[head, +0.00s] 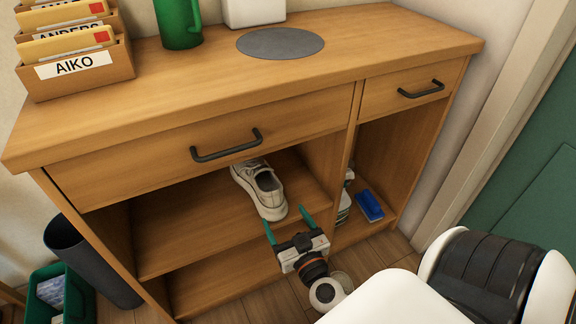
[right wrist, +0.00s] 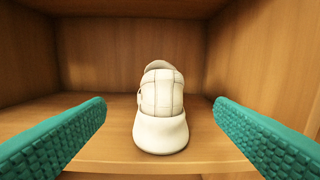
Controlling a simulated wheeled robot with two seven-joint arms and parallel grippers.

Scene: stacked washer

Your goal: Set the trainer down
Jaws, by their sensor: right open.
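A white trainer (head: 262,190) sits on the upper shelf (head: 180,235) of the wooden cabinet, below the wide drawer. Its near end points toward my right gripper. In the right wrist view the trainer (right wrist: 160,112) stands upright on the shelf, centred between the fingers and beyond their tips. My right gripper (head: 290,222) is in front of the shelf, open, with its two teal fingers on either side of the trainer's near end. The fingers (right wrist: 160,115) are apart from the trainer, with clear gaps on both sides. My left gripper is out of view.
The wide drawer (head: 200,140) hangs above the shelf, with a black handle. An upright divider (head: 340,165) bounds the shelf on the right. A blue item (head: 369,205) lies in the right compartment. A dark bin (head: 90,262) stands at the left. Shelf space beside the trainer is clear.

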